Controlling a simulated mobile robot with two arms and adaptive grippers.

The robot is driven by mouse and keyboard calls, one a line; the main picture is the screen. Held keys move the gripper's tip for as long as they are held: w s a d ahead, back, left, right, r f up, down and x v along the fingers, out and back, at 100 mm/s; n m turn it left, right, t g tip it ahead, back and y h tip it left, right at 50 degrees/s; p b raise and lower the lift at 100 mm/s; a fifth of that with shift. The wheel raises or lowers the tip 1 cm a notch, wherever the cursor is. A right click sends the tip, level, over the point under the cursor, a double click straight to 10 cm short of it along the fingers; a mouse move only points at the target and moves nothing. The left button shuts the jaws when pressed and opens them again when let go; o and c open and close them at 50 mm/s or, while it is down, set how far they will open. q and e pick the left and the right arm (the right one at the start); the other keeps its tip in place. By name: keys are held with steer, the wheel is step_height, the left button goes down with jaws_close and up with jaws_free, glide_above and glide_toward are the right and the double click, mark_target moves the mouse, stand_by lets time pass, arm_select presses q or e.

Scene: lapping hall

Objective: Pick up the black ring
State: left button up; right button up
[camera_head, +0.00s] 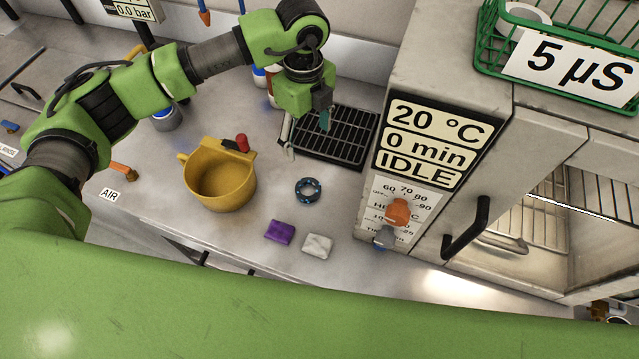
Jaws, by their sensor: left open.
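The black ring (298,191) lies flat on the steel bench, with light blue spots around its dark rim and an open centre. My left gripper (324,119) points down in front of the black slotted rack (352,150), beyond the ring and slightly to its right in the picture. It is open, with nothing seen between its fingers, and apart from the ring. The fingers are small and partly hidden by the gripper body. My right gripper is not in view.
A yellow mug-like container (222,190) stands left of the ring. A purple packet (280,232) and a white packet (317,245) lie nearer. An oven-like cabinet (440,90) with an orange knob (398,211) bounds the right. Bare bench surrounds the ring.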

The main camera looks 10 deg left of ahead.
arm_select(q)
steer(key=b, duration=0.5)
glide_above(308, 192)
step_height(308, 192, down, 6)
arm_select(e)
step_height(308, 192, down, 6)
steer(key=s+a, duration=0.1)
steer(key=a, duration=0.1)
arm_select(q)
steer(key=f, duration=0.2)
steer(key=f+p, duration=0.1)
steer(key=f, duration=0.5)
steer(key=shift+w+d+f+p, duration=0.15)
steer(key=shift+w+d+p, duration=0.15)
steer(key=shift+p, duration=0.1)
steer(key=shift+s+a+f+p, duration=0.1)
steer(key=shift+f+p, duration=0.3)
steer(key=shift+f, duration=0.1)
steer(key=f, duration=0.1)
steer(key=f+p, duration=0.1)
steer(key=f, duration=0.1)
steer(key=shift+s+a+f, duration=0.15)
steer(key=shift+s+f, duration=0.1)
steer(key=shift+f, duration=0.5)
steer(key=c, duration=1.3)
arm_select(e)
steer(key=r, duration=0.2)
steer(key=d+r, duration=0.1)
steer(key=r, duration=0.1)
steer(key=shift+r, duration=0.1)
